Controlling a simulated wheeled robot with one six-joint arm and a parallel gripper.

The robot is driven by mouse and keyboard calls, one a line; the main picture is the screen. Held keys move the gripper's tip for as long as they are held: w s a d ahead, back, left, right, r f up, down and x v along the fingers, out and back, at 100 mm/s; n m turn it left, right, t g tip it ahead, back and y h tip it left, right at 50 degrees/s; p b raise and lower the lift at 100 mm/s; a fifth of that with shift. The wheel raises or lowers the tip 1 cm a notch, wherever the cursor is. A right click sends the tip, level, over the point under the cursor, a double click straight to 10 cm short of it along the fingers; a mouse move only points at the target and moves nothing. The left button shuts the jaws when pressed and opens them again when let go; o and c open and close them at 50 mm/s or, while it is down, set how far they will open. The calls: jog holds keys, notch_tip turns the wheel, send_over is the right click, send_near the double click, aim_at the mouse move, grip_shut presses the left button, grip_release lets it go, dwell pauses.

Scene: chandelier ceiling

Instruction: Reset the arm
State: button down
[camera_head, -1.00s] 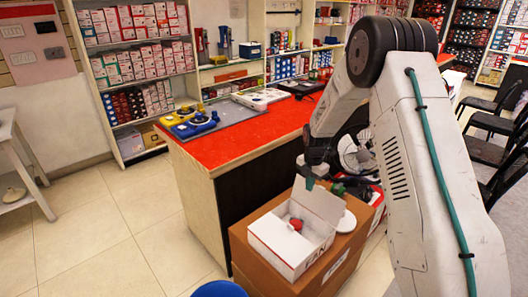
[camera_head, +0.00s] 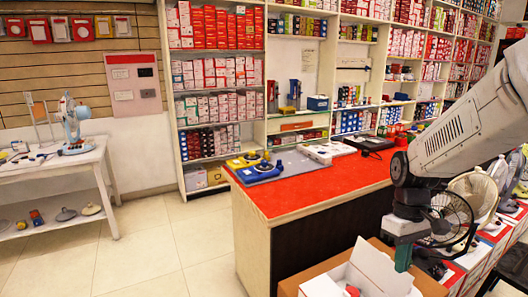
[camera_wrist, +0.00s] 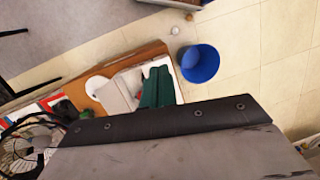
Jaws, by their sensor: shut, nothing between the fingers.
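My arm comes in from the right in the head view and bends down to my gripper (camera_head: 403,256), which hangs above an open white box (camera_head: 366,272). The gripper's green fingers are together with nothing between them; they also show in the wrist view (camera_wrist: 157,87). A small red thing (camera_head: 352,290) lies inside the white box, at the bottom edge of the head view. The white box stands on a brown cardboard box (camera_head: 290,288). In the wrist view the fingers cover part of the white box (camera_wrist: 122,88).
A red-topped counter (camera_head: 310,190) stands left of my gripper, with blue and yellow items on it. A fan (camera_head: 450,218) stands close to the gripper's right. A blue bin (camera_wrist: 199,63) stands on the floor beside the boxes. Tiled floor (camera_head: 150,250) at left is clear.

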jog(key=s+a+r+m+t, duration=0.2)
jog(key=s+r, duration=0.3)
jog(key=s, duration=0.4)
jog(key=s+a+r+m+t, duration=0.2)
jog(key=s+r, duration=0.4)
jog(key=s, duration=0.4)
jog(key=shift+s+r, duration=0.15)
jog(key=shift+s, duration=0.1)
jog(key=shift+a, duration=0.1)
